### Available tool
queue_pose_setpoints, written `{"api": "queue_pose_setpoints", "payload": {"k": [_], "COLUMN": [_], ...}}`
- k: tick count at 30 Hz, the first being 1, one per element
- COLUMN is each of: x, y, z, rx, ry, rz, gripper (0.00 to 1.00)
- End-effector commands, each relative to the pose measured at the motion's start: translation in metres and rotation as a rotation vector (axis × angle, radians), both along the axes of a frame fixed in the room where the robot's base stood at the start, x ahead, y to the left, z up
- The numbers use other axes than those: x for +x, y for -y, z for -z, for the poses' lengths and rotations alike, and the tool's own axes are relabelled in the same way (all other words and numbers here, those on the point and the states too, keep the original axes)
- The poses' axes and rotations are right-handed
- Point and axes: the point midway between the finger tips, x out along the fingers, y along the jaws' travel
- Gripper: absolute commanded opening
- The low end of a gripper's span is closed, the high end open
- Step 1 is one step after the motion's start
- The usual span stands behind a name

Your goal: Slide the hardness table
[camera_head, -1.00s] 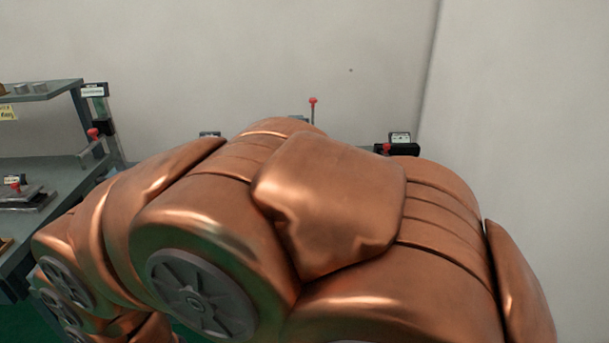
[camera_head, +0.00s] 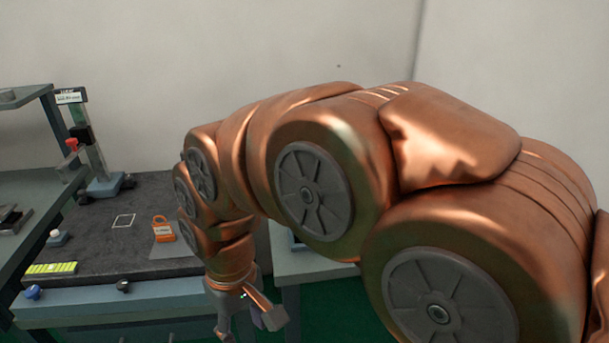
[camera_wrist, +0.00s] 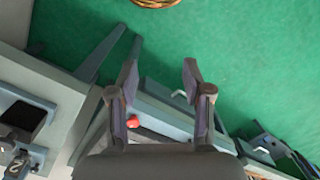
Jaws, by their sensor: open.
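I cannot tell for sure which thing is the hardness table; no readable label names it. My gripper (camera_head: 248,318) hangs in front of the benches in the head view, with nothing between its fingers. In the wrist view my gripper (camera_wrist: 160,75) has its two fingers apart, above the green floor. A red knob (camera_wrist: 133,121) shows between the finger bases, on or beside a grey fixture below them. A grey bench (camera_head: 312,264) stands behind my arm, and most of what is on it is hidden.
A dark plate (camera_head: 100,255) on the left bench carries an upright stand (camera_head: 93,150), an orange padlock-shaped piece (camera_head: 163,230) and a yellow-green bar (camera_head: 50,268). A grey shelf unit (camera_head: 20,185) is at far left. Open green floor (camera_wrist: 240,50) shows in the wrist view.

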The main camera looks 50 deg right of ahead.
Motion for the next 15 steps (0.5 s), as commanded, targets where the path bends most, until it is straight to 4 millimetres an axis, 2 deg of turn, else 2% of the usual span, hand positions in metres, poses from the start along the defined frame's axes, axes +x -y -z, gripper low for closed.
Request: {"api": "queue_pose_setpoints", "payload": {"k": [1, 3, 8, 11, 15], "x": [0.022, 0.05, 0.112, 0.149, 0.196], "y": [0.005, 0.013, 0.038, 0.062, 0.103], "z": [-0.005, -0.012, -0.026, -0.032, -0.039], "rx": [0.011, 0.024, 0.052, 0.064, 0.071], "ry": [0.021, 0.05, 0.122, 0.168, 0.233], "rz": [0.0, -0.005, -0.001, 0.011, 0.035], "gripper": [0.49, 0.49, 0.49, 0.49, 0.49]}}
